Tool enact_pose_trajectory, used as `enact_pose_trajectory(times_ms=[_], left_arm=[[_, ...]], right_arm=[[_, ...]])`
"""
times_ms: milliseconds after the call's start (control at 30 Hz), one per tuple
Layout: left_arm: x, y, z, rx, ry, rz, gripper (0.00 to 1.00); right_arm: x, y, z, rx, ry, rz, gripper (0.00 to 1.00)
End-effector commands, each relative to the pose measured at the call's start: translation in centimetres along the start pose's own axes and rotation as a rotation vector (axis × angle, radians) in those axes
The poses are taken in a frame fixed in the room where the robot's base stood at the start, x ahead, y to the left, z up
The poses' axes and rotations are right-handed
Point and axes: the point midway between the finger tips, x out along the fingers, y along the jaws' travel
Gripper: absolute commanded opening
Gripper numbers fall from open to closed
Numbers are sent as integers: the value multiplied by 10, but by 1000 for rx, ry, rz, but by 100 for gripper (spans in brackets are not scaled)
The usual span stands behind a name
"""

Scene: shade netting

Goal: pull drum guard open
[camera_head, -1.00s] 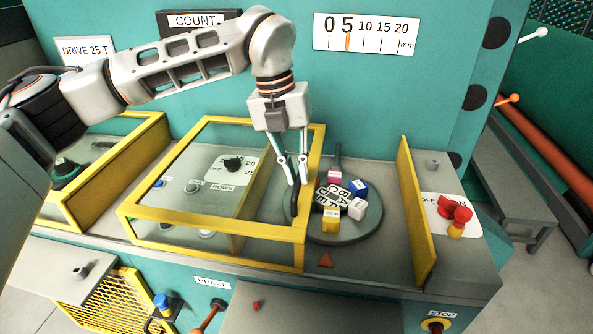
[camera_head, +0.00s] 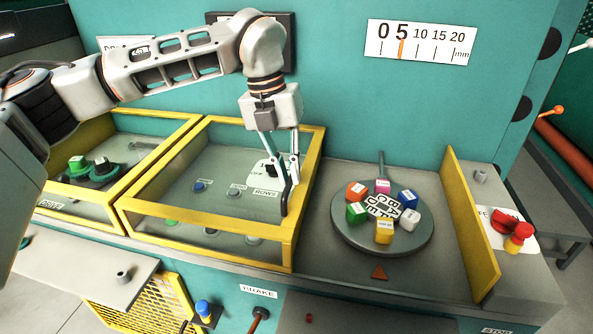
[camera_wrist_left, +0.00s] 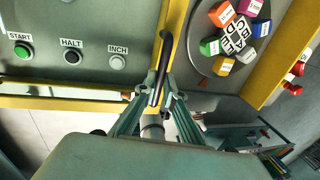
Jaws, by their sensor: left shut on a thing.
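The drum guard (camera_head: 210,226) is a clear box with a yellow frame, standing on the grey machine bench in the head view. Its yellow edge also shows in the wrist view (camera_wrist_left: 173,35). My left gripper (camera_head: 291,178) is shut on the black handle (camera_head: 286,197) at the guard's right side; the handle also shows between the fingers in the wrist view (camera_wrist_left: 157,72). The round turntable (camera_head: 350,236) with several coloured lettered blocks lies uncovered to the right of the guard. My right gripper is not in view.
A second yellow-framed guard (camera_head: 165,130) stands close to the left. A yellow upright plate (camera_head: 470,225) and red knobs (camera_head: 518,238) are at the right. The START button (camera_wrist_left: 22,52) and its neighbours lie left of the guard edge in the wrist view.

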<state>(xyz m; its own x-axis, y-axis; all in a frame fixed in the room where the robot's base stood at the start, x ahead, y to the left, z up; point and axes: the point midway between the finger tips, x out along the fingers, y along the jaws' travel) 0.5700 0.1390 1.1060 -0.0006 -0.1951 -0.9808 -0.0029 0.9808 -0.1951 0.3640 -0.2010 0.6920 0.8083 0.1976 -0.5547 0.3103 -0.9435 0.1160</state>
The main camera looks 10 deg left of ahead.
Motion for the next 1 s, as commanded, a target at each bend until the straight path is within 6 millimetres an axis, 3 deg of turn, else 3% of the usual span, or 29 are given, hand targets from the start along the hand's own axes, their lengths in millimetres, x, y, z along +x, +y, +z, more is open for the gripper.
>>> enact_pose_trajectory(times_ms=[600,633,700,1000], left_arm=[[-4,7,2,1,-7,-2,0],[-4,7,2,1,-7,-2,14],[-4,7,1,1,-6,-2,26],[-3,8,1,1,-3,-1,26]], right_arm=[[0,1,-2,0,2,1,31],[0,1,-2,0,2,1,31],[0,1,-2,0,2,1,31],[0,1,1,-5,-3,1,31]])
